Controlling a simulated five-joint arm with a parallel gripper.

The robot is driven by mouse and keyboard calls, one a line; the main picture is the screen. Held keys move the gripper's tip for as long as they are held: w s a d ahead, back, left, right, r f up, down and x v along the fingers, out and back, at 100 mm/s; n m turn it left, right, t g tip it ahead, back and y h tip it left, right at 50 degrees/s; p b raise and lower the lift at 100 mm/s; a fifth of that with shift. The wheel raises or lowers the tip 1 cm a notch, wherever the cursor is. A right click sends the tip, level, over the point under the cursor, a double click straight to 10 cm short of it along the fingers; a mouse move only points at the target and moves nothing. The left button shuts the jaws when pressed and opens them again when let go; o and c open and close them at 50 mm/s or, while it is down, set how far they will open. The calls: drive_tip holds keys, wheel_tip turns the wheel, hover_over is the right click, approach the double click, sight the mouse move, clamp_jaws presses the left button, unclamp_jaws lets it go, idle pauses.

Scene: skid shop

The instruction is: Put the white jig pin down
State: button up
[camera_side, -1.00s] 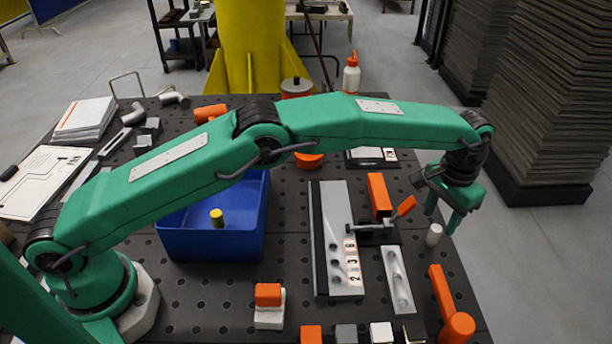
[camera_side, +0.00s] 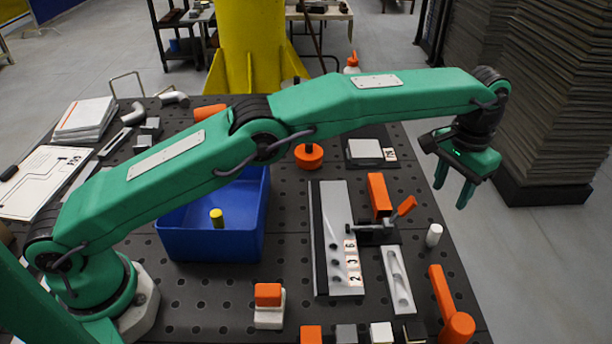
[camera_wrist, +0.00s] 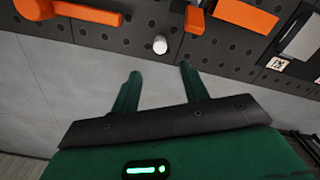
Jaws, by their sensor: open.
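The white jig pin (camera_side: 434,235) stands upright on the dark perforated table near its right edge, with nothing touching it. It also shows in the wrist view (camera_wrist: 160,44), beyond my fingertips. My gripper (camera_side: 453,192) is open and empty, raised above and past the table's right edge, up and to the right of the pin. In the wrist view both fingers of my gripper (camera_wrist: 160,72) are apart with a clear gap between them.
A clamp with an orange handle (camera_side: 404,207) and an orange block (camera_side: 379,196) stand left of the pin. A grey plate with holes (camera_side: 398,280) and an orange part (camera_side: 441,291) lie nearer the front. A blue bin (camera_side: 212,245) is farther left.

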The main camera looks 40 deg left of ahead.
drive_tip(key=s+a+r+t, duration=0.1)
drive_tip(key=a+r, duration=1)
drive_tip(key=s+a+r+n+t, duration=0.2)
drive_tip(key=s+a+r, duration=0.4)
drive_tip(key=s+a, duration=0.4)
drive_tip(key=s+a+f+t, duration=0.1)
drive_tip(key=s+a+f, duration=0.2)
drive_tip(key=s+a, duration=0.4)
drive_tip(key=s+a+f+n+t, duration=0.1)
drive_tip(key=s+a+f, duration=0.3)
drive_tip(key=s, duration=1)
drive_tip(key=a, duration=0.3)
drive_tip(key=shift+s+a+n+t, duration=0.15)
drive_tip(key=shift+s+n+t, duration=0.15)
